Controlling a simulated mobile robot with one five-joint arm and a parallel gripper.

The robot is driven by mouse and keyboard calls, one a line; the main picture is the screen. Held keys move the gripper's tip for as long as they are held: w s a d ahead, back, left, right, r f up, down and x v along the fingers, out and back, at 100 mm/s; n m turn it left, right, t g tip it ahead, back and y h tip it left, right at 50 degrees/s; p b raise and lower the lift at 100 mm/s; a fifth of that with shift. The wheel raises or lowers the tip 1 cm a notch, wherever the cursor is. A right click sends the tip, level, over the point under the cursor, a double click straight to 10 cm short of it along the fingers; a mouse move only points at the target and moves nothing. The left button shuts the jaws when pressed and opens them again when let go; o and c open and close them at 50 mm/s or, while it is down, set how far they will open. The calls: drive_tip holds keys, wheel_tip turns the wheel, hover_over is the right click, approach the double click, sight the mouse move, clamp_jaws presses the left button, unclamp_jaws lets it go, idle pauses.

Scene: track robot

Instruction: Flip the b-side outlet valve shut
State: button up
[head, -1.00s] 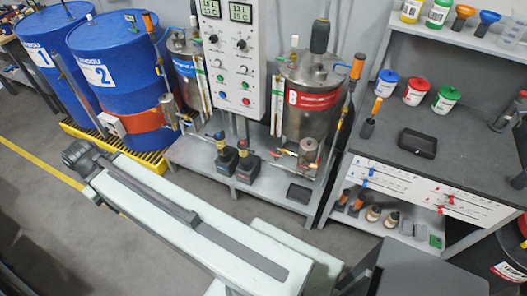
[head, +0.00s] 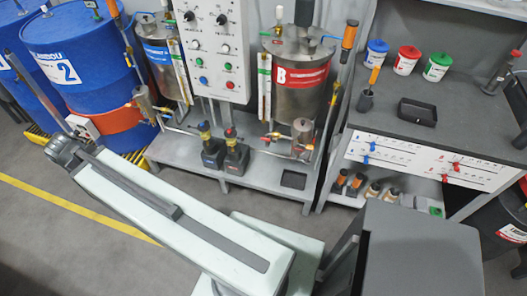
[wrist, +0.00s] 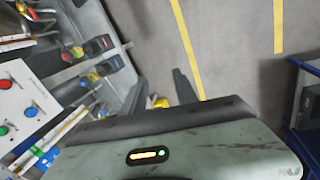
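The B-side tank (head: 300,85), steel with a red B label, stands at centre right in the head view. Small valves with orange-red handles (head: 272,136) sit on the pipework under it, beside a small metal cup (head: 303,130). Which one is the outlet valve I cannot tell. My gripper (wrist: 158,90) shows two dark fingers spread apart with nothing between them, above the floor in the wrist view. In the head view my arm reaches to the left, its end in front of the drums, away from the B tank. The fingers are not clear there.
Two pumps (head: 236,155) stand on the grey platform (head: 190,165), below the control panel (head: 212,55). Blue drums (head: 80,55) stand at left. A workbench (head: 385,125) with lidded jars and a black tray (head: 417,112) is at right. The floor with the yellow line (head: 75,208) is clear.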

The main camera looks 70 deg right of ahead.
drive_tip(key=s+d+f+m+g+h+b, duration=0.1)
drive_tip(key=s+d+f+h+b, duration=0.15)
drive_tip(key=d+f+b, duration=0.95)
drive_tip(key=m+g+h+b, duration=0.6)
drive_tip(key=g+b, duration=0.4)
drive_tip(key=b, duration=1.9)
approach(265, 140)
drive_tip(key=s+n, duration=0.1)
drive_tip(key=b+x, duration=0.1)
drive_tip(key=x, duration=0.7)
drive_tip(key=shift+w+d+f+h, duration=0.15)
drive_tip(key=shift+d+f+h, duration=0.1)
drive_tip(key=shift+d+h, duration=0.15)
clamp_jaws()
drive_tip(key=shift+r, duration=0.15)
